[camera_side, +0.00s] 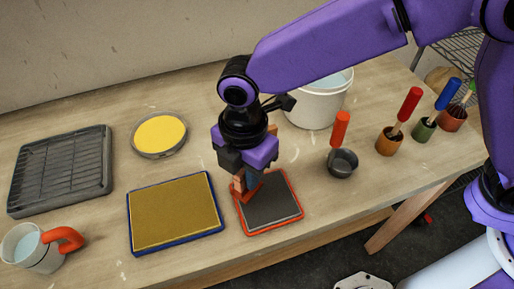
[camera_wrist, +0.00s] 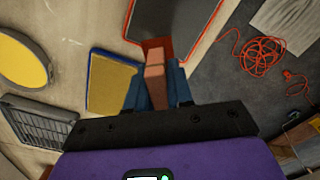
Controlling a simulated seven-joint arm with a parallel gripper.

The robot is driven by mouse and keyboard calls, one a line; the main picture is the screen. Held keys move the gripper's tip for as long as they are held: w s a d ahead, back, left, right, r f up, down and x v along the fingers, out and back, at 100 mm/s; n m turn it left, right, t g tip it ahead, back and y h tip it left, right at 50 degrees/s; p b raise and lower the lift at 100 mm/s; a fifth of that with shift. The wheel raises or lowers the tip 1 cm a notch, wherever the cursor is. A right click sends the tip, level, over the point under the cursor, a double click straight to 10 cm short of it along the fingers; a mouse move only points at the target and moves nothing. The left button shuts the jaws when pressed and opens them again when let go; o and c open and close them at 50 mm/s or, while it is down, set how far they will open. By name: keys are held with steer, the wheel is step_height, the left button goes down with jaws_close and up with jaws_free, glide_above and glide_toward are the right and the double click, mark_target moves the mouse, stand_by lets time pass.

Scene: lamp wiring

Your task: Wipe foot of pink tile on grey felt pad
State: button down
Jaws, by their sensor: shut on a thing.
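The pink tile (camera_side: 239,184) is upright in my gripper (camera_side: 246,182), which is shut on it. In the wrist view the tile (camera_wrist: 154,75) stands out between the two blue fingers of my gripper (camera_wrist: 158,88), with a wider red part at its far end. The grey felt pad (camera_side: 277,203) has a red rim and lies flat on the table. The tile's foot is over the pad's left part in the side view; I cannot tell whether it touches. The pad (camera_wrist: 170,20) also shows in the wrist view, beyond the tile.
A yellow pad with a blue rim (camera_side: 175,212) lies just left of the grey pad. A yellow round dish (camera_side: 159,134), a dark rack (camera_side: 60,170) and a mug (camera_side: 35,250) are further left. A white bucket (camera_side: 318,105) and a small grey cup (camera_side: 342,163) stand to the right.

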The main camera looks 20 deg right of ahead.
stand_by(0.3)
steer(key=shift+f, duration=2.55)
steer(key=shift+f, duration=0.45)
steer(key=shift+d, duration=0.15)
